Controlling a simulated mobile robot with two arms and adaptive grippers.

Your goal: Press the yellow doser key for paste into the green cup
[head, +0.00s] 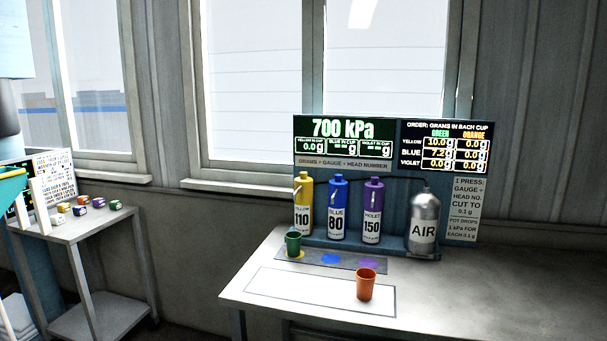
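The yellow doser (304,218), labelled 110, stands at the left of the row on the bench, with a small pale lever-like part on its upper front. I cannot clearly make out its key. The green cup (293,244) stands upright in front of it, at the yellow spot of the grey mat (313,257). The pressure display (342,129) reads 700 kPa and yellow in cup 0.0 g. The order board (444,147) appears to list green cup yellow 10.0, blue 7.2, violet 0.0. Neither of my grippers can be made out in the head view.
The blue doser (337,212), violet doser (373,213) and AIR cylinder (424,222) stand to the right. An orange cup (366,285) stands on the outlined front area. The bench's right side is clear. A side table (93,226) at left holds several small coloured blocks.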

